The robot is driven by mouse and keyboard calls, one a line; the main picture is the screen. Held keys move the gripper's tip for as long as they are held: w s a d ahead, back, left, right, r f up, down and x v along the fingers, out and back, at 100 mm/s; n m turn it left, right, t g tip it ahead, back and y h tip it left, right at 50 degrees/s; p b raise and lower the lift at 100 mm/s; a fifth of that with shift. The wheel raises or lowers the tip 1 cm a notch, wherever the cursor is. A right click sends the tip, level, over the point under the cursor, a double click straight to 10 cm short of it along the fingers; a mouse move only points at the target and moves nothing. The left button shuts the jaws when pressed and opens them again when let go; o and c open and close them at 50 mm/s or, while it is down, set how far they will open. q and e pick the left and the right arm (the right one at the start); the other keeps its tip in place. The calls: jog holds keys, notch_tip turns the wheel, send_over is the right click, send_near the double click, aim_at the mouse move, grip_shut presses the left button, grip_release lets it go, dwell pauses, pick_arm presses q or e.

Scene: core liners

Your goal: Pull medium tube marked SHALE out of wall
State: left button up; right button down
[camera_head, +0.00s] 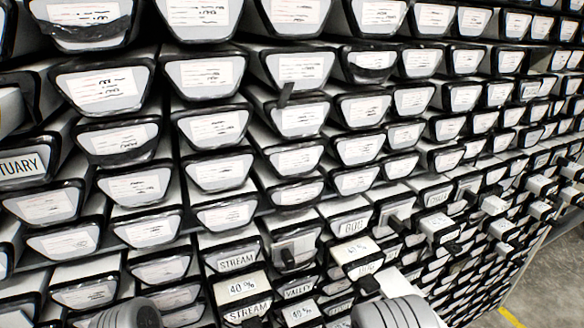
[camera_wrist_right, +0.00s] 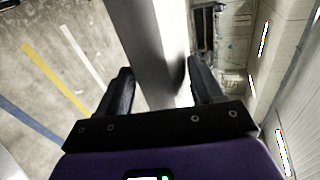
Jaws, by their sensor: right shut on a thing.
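A wall of tubes (camera_head: 219,173) with black-rimmed, labelled ends fills the head view. Readable end labels include STREAM (camera_head: 238,262), VALLEY (camera_head: 298,291), BOG (camera_head: 352,226) and a partly cut one ending in TUARY (camera_head: 24,165). I cannot read SHALE on any label. In the right wrist view my right gripper (camera_wrist_right: 162,92) has its two black fingers on either side of a long, smooth, pale grey tube (camera_wrist_right: 158,45) and is shut on it. Its label is not visible there, so I cannot tell its name. My left gripper's fingers are not in view.
Several blocks marked 40 % (camera_head: 242,289) stick out at the lower middle, and more blocks (camera_head: 494,205) stick out at the right. Grey floor (camera_head: 545,272) with a yellow line shows at lower right. The wrist view shows striped open floor (camera_wrist_right: 50,70) and a pale wall.

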jog(key=shift+s+d+r+b, duration=0.1)
jog(key=shift+s+d+b, duration=0.1)
jog(key=shift+s+d, duration=0.55)
jog(key=shift+s+d+b, duration=0.15)
jog(key=shift+s+d, duration=0.05)
jog(key=shift+s, duration=1)
jog(key=shift+s+d+r+b, duration=0.1)
jog(key=shift+s+d+b, duration=0.1)
jog(key=shift+s+d, duration=0.55)
jog(key=shift+s+a, duration=0.2)
jog(key=shift+s, duration=0.4)
jog(key=shift+d+r+p, duration=0.1)
jog(key=shift+r+p, duration=0.1)
jog(key=shift+p, duration=0.8)
jog(key=p, duration=0.2)
jog(key=shift+s+d+h+p, duration=0.15)
jog(key=shift+s+h+p, duration=0.15)
jog(key=shift+s+p, duration=0.1)
jog(key=s+p, duration=0.1)
jog(key=p, duration=0.2)
jog(key=shift+s+d+f, duration=0.1)
jog(key=shift+d, duration=0.1)
jog(key=shift+s+f+p, duration=0.15)
jog(key=shift+s+p, duration=0.05)
jog(key=shift+p, duration=0.1)
